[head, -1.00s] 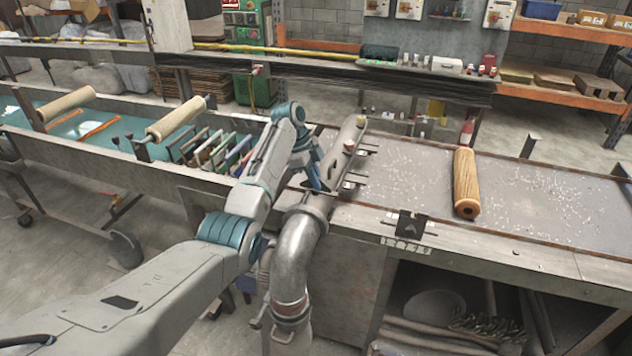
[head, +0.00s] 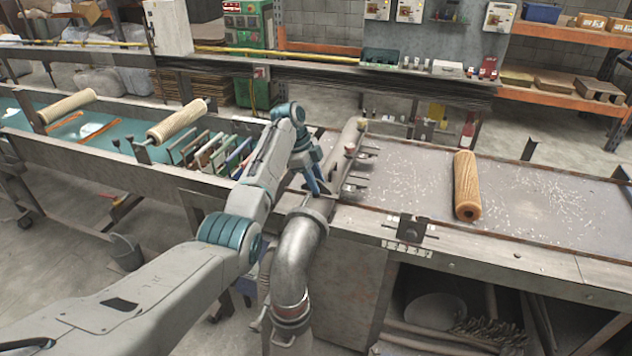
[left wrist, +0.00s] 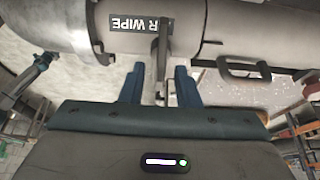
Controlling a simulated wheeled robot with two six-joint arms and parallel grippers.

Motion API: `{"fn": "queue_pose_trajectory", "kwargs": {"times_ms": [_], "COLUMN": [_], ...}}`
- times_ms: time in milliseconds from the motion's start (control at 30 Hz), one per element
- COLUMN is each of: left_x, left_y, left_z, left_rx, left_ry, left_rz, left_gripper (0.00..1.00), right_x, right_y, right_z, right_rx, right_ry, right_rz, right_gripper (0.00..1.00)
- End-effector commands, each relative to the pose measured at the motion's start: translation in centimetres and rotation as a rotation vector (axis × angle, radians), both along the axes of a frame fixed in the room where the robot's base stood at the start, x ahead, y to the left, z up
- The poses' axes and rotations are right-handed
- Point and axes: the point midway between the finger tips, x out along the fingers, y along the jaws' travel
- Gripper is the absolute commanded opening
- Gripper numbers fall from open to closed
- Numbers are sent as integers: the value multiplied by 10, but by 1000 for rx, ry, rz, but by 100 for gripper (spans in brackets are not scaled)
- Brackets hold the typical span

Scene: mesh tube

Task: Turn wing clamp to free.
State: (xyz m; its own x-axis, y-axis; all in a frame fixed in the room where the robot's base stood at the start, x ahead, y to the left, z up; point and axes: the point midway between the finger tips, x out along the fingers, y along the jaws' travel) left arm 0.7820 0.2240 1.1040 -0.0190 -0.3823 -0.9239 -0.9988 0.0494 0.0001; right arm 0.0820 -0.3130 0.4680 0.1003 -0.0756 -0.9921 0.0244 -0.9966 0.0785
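A grey metal lever, which looks like the wing clamp (left wrist: 163,50), hangs across the grey tube beside a black "WIPE" label in the left wrist view. My left gripper (left wrist: 160,87) is open, with one blue finger on each side of the lever's lower end. Gaps show on both sides, and I cannot tell if either finger touches it. In the head view my left gripper (head: 315,180) is at the tube, just above the bent metal pipe (head: 298,258). The lever is too small to make out there. My right gripper is not in view.
A wooden roller (head: 467,185) lies on the grey bench top (head: 560,215) to the right. A black plate with a bar (head: 412,226) sits at the bench's front edge. A dark handle (left wrist: 248,69) sticks out from the tube, right of my fingers. Colored slats (head: 212,152) stand to the left.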

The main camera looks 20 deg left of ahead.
Motion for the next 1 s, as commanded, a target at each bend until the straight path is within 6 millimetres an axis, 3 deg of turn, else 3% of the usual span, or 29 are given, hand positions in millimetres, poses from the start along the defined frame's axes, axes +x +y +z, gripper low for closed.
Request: {"fn": "queue_pose_trajectory", "kwargs": {"times_ms": [133,400,500,1000], "left_x": [1,2,2,2], "left_y": [10,32,36,41], "left_z": [17,70,89,96], "left_rx": [1,1,0,0], "left_ry": [-5,-5,-1,-1], "left_rz": [2,2,0,0], "left_gripper": [29,29,29,29], "right_x": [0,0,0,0], "right_y": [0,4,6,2], "right_z": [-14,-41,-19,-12], "right_rx": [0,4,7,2], "right_ry": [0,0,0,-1], "right_rz": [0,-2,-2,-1], "right_gripper": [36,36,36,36]}}
